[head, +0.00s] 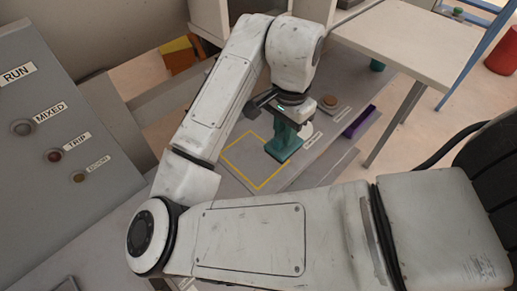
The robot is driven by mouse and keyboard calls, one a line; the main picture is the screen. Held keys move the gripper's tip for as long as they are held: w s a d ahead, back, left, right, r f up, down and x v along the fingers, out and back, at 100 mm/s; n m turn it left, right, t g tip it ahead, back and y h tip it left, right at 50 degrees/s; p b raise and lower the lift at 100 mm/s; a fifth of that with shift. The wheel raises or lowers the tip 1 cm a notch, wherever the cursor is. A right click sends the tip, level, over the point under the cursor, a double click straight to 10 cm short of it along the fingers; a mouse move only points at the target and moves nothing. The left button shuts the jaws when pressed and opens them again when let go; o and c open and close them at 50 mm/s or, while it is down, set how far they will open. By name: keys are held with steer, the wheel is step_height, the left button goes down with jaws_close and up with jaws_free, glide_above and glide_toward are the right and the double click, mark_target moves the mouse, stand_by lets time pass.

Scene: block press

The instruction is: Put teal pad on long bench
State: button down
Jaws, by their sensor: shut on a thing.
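The teal pad (284,147) is a block with a flat foot and an upright part. It is at the right edge of a yellow square outline on a grey bench top (307,181). My gripper (291,118) is above it, pointing down, shut on its upper part. The fingertips are partly hidden by the wrist and the pad. I cannot tell whether the foot touches the surface. No label in view tells which surface is the long bench.
A pale table (410,40) stands behind. A panel with labelled buttons (60,130) is at left. The yellow square (250,184) looks empty inside.

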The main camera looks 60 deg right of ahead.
steer(key=shift+w+a+f, duration=0.15)
steer(key=shift+w+f, duration=0.75)
steer(key=shift+f, duration=0.65)
steer(key=shift+w+a+f, duration=0.1)
steer(key=shift+w+f, duration=0.85)
steer(key=shift+f, duration=0.6)
steer(key=shift+w+a+f, duration=0.15)
steer(key=shift+w+f, duration=0.75)
steer(key=shift+f, duration=0.65)
steer(key=shift+f, duration=0.15)
steer(key=c, duration=1.1)
jaws_free()
steer(key=shift+o, duration=0.2)
step_height(320, 180, up, 12)
steer(key=shift+r, duration=0.2)
